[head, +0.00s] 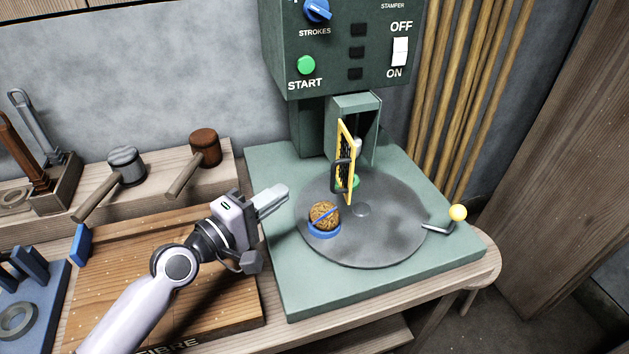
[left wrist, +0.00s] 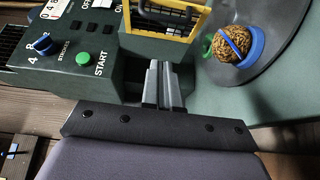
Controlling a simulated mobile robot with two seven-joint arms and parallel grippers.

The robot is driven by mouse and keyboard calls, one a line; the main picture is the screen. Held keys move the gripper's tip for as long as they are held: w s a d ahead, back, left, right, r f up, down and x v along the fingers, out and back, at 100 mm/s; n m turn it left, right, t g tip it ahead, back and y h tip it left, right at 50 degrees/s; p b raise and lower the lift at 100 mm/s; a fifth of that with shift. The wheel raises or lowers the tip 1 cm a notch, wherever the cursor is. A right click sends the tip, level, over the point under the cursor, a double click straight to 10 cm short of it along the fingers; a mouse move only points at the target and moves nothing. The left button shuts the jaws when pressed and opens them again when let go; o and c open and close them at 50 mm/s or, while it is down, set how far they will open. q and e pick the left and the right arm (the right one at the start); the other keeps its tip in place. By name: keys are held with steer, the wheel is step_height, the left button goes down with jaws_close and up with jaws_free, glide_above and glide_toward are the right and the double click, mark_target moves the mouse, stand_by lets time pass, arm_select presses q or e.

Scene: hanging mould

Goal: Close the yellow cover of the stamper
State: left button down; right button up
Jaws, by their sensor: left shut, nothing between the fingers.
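The stamper (head: 330,45) is a green machine with a control head above a green base. Its yellow cover (head: 347,158), a yellow frame with dark mesh and a black handle, stands upright and open, swung out edge-on above the round grey turntable (head: 385,235). The cover (left wrist: 168,33) also shows at the top of the left wrist view. My left gripper (head: 284,192) is shut and empty, left of the cover and apart from it, above the base's left part. Its closed fingers (left wrist: 162,82) point toward the machine in the left wrist view. My right gripper is not in view.
A brown fibre ball in a blue ring (head: 324,217) sits on the turntable's left side. Mallets (head: 205,148) and a wooden board (head: 150,260) lie at left. The base's front is clear.

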mark_target(335, 164)
arm_select(q)
steer(key=w+d+p, duration=0.1)
steer(key=w+d, duration=0.2)
steer(key=d, duration=0.4)
steer(key=shift+w, duration=0.3)
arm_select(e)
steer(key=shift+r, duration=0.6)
arm_select(q)
steer(key=shift+d+f, duration=0.1)
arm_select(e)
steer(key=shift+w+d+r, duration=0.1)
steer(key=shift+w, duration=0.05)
